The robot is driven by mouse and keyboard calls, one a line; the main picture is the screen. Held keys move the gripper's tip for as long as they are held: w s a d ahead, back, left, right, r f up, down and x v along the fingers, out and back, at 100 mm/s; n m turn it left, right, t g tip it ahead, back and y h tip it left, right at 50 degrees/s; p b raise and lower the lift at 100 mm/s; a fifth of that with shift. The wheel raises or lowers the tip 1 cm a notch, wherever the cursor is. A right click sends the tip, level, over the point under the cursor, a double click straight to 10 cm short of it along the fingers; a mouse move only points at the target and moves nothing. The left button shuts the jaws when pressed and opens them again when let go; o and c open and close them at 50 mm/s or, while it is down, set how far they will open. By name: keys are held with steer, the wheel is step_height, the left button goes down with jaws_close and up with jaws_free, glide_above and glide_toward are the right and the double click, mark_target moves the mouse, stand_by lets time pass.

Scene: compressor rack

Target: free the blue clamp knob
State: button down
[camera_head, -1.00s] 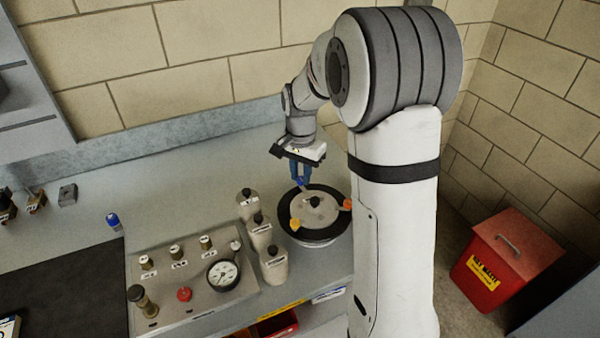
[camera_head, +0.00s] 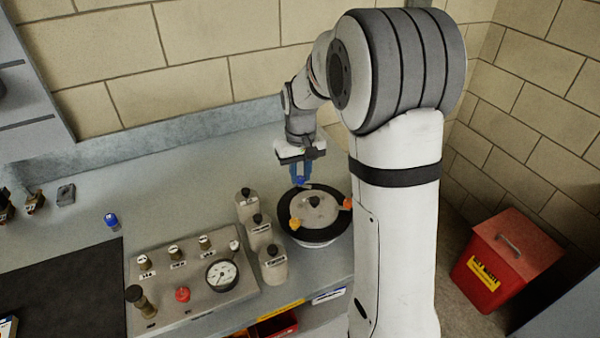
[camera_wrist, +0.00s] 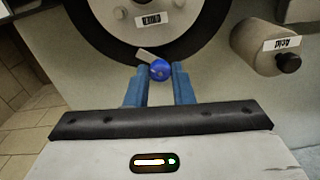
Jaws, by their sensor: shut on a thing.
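The blue clamp knob (camera_wrist: 160,70) sits between the tips of my gripper's blue fingers (camera_wrist: 160,84) in the wrist view, at the edge of the round pot's black ring (camera_wrist: 92,42). A short light tab (camera_wrist: 145,56) shows beside the knob. In the head view my gripper (camera_head: 301,180) points down at the back rim of the pot (camera_head: 318,240), shut on the blue knob (camera_head: 303,182). Whether the knob's clamp still grips the rim cannot be told.
Several capped grey bottles (camera_head: 273,265) stand just left of the pot. A small blue-capped item (camera_head: 111,220) stands on the bench. A red bin (camera_head: 497,258) is on the floor at right.

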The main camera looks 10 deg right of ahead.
mark_target(301, 178)
steer(key=n, duration=0.4)
steer(key=shift+n, duration=1.8)
steer(key=c, duration=1.3)
jaws_free()
steer(key=shift+o, duration=0.2)
step_height(301, 178, up, 8)
steer(key=shift+f, duration=0.1)
